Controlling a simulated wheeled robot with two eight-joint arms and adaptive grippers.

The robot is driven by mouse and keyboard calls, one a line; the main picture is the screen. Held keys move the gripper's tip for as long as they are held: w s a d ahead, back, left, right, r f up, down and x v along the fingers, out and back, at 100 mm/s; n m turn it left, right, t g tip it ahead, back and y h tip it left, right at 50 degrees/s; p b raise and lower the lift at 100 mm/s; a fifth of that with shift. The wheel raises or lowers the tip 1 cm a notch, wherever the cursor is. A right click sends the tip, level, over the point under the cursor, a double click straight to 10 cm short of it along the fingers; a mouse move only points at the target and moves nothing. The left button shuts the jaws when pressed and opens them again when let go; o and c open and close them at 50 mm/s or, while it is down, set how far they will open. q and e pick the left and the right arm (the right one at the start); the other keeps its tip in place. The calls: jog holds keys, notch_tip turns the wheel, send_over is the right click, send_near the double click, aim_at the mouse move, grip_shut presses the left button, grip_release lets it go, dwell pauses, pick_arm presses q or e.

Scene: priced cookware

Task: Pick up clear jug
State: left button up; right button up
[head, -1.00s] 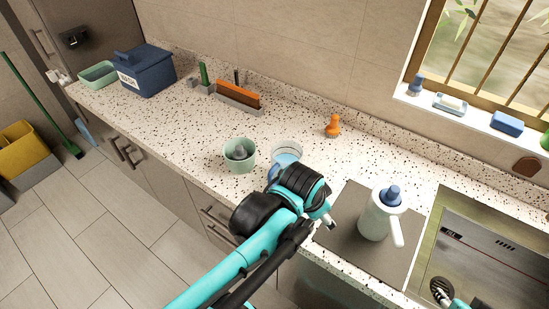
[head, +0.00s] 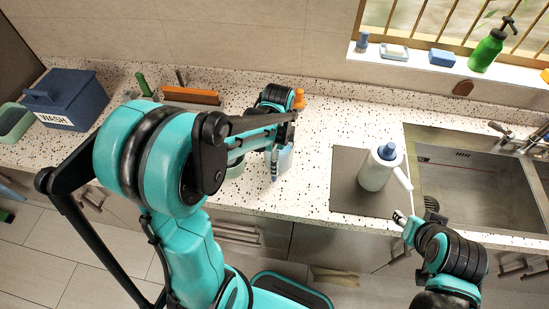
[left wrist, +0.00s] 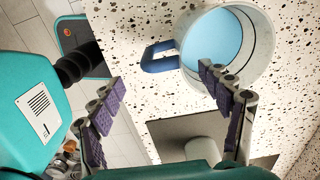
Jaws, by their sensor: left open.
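The clear jug (left wrist: 228,45) has a see-through round wall, a light blue inside and a blue handle (left wrist: 160,56). In the left wrist view it stands at the top right, its handle toward the left. In the head view the jug (head: 285,160) is partly hidden by my left arm. My left gripper (left wrist: 165,95) is open and empty. Its right finger overlaps the jug's rim in the picture; whether they touch I cannot tell. My right gripper (head: 401,219) is by the counter's front edge, below the white jug; its jaws are too small to read.
A white jug with a blue lid (head: 377,168) stands on a grey mat (head: 345,190), left of the sink (head: 470,180). A blue wash box (head: 68,98) stands at left.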

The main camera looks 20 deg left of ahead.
pick_arm(q)
jog(key=f, duration=0.3)
jog(key=a+f+b, duration=0.1)
jog(key=f, duration=0.1)
jog(key=shift+w, duration=0.15)
jog(key=shift+d+f, duration=0.1)
jog(key=shift+f, duration=0.15)
jog(key=shift+c, duration=0.3)
jog(key=shift+r, duration=0.1)
grip_shut()
jog(key=shift+r, duration=0.15)
